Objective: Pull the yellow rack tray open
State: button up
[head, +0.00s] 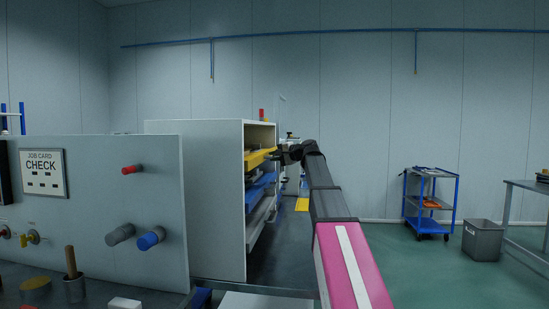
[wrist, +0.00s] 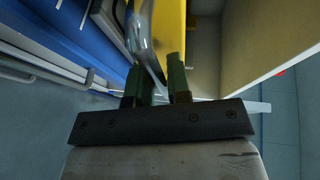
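The yellow rack tray (head: 258,159) is the top tray in the open-sided white rack (head: 217,200) in the head view, and its front edge stands near the rack's opening. In the wrist view the yellow tray (wrist: 170,30) shows at the top centre, with a curved, shiny metal handle (wrist: 149,58) in front of it. My gripper (wrist: 160,78) has its two fingers close together, one on each side of the handle, and looks shut on it. In the head view my gripper (head: 277,156) is at the tray's front; its fingers are too small to make out there.
A blue tray (head: 261,188) and grey trays (head: 259,219) sit below the yellow one. A panel (head: 100,200) with knobs stands in front of the rack at left. The rack's pale wall (wrist: 237,45) is close on the right in the wrist view. The floor to the right is clear up to a blue cart (head: 430,203).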

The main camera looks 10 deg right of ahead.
grip_shut()
jog(key=s+d, duration=0.4)
jog(key=d, duration=0.9)
jog(key=s+d, duration=0.5)
jog(key=d, duration=0.9)
jog(key=shift+d, duration=0.3)
jog(key=o, duration=0.5)
grip_release()
jog(key=v, duration=1)
jog(key=shift+s+d, duration=0.25)
jog(key=shift+d, duration=0.05)
jog(key=shift+s+d, duration=0.1)
